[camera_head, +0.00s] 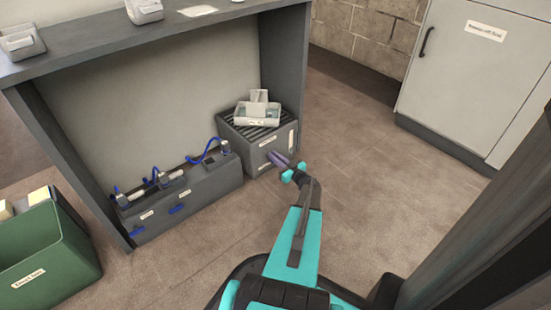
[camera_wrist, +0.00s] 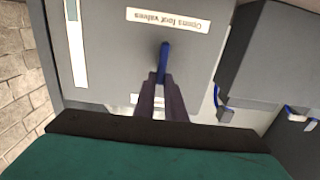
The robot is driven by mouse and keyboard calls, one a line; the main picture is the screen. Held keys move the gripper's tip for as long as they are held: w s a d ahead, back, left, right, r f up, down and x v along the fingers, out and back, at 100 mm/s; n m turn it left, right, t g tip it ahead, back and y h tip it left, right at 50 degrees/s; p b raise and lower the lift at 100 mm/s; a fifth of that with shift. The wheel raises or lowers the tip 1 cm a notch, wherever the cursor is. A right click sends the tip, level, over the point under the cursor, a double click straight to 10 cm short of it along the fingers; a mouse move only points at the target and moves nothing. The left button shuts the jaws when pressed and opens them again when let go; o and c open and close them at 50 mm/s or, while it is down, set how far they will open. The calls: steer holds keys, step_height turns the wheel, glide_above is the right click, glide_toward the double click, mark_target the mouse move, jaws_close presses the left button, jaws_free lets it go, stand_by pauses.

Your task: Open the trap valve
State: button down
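My gripper (camera_head: 280,160) reaches to the front of a grey vented box (camera_head: 287,137) on the floor. In the wrist view, my gripper's dark fingers (camera_wrist: 163,82) are close together with a blue lever (camera_wrist: 164,57) between their tips; they look shut on it. The lever is on the grey front panel, beside an upside-down label (camera_wrist: 167,19) that seems to read "Opens foot valves". In the head view my fingers hide the lever. Several blue-handled valves sit on a low grey unit (camera_head: 205,190) to the left. I cannot read which one is the trap valve.
A white tray (camera_head: 248,117) sits on the vented box. A dark shelf frame (camera_head: 285,60) stands over the units. A green bin (camera_head: 45,255) is at the lower left, and a white cabinet (camera_head: 470,75) at the upper right. The floor (camera_head: 390,190) to the right is clear.

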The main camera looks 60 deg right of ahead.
stand_by(0.3)
steer(key=shift+m, duration=0.3)
steer(key=m+b, duration=0.1)
steer(key=m, duration=0.1)
steer(key=d+m+b, duration=0.1)
steer(key=shift+s+f+m, duration=0.15)
steer(key=shift+f+m, duration=0.05)
steer(key=shift+m, duration=0.2)
steer(key=m, duration=0.5)
steer(key=shift+s+d+f, duration=0.1)
steer(key=shift+d+f, duration=0.15)
steer(key=shift+d, duration=0.1)
steer(key=shift+s+d+f+m+p, duration=0.1)
steer(key=shift+f+m+p, duration=0.25)
steer(key=shift+m, duration=1.05)
steer(key=shift+w+d+f+m+p, duration=0.15)
steer(key=shift+m+p, duration=0.35)
steer(key=shift+m, duration=0.9)
steer(key=shift+s+f+m+p, duration=0.15)
steer(key=shift+f+m+p, duration=0.2)
steer(key=shift+m, duration=1.05)
